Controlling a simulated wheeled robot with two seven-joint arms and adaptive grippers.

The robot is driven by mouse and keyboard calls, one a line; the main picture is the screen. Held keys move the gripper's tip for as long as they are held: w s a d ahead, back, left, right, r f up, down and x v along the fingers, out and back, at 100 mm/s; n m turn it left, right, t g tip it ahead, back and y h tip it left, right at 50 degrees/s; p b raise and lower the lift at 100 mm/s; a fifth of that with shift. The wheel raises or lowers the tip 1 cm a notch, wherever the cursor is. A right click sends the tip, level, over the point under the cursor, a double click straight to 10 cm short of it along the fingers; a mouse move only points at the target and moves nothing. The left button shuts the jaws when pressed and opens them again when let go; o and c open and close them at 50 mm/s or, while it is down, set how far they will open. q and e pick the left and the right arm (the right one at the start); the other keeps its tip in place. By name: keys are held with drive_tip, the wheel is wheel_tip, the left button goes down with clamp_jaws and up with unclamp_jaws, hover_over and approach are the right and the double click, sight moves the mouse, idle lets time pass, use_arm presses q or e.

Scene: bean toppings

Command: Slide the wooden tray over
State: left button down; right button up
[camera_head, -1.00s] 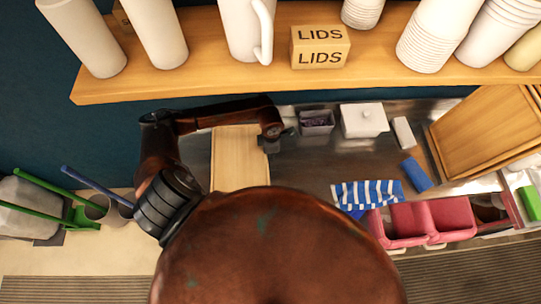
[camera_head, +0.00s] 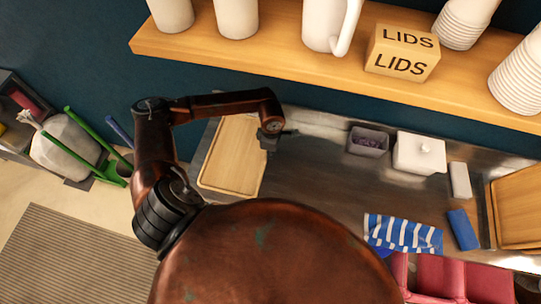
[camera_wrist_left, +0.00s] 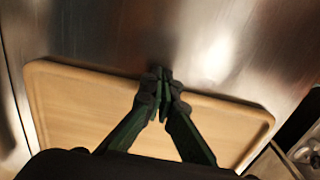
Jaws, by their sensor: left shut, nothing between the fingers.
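The pale wooden tray (camera_head: 230,160) lies flat on the steel counter near its left end in the head view. My left gripper (camera_head: 274,139) is at the tray's upper right side, with its arm reaching over the tray's far edge. In the left wrist view, the tray (camera_wrist_left: 85,105) lies below the fingers. The left gripper (camera_wrist_left: 160,75) is shut and empty there, with its fingertips at the tray's long rim. Whether they touch the rim is unclear. My right gripper is not in view.
A grey bin (camera_head: 367,142) and a white lidded container (camera_head: 419,154) stand right of the tray. A striped cloth (camera_head: 402,234) and blue block (camera_head: 463,229) lie nearer. The counter (camera_head: 310,170) between tray and bin is clear. A shelf (camera_head: 300,62) runs above.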

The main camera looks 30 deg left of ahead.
sight(281, 160)
use_arm(q)
drive_tip(key=shift+d, duration=0.25)
drive_tip(key=d, duration=0.1)
drive_tip(key=w+d+b, duration=0.1)
drive_tip(key=d, duration=0.1)
drive_tip(key=shift+w+d+r, duration=0.25)
wheel_tip(281, 160, up, 10)
drive_tip(key=b, duration=0.1)
drive_tip(key=shift+a+f, duration=0.15)
drive_tip(key=shift+f, duration=0.05)
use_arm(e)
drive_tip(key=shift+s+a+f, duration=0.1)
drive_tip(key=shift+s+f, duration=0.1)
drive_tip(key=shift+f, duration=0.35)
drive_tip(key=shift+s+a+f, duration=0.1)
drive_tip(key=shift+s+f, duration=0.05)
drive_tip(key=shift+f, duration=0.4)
use_arm(q)
drive_tip(key=shift+s, duration=0.1)
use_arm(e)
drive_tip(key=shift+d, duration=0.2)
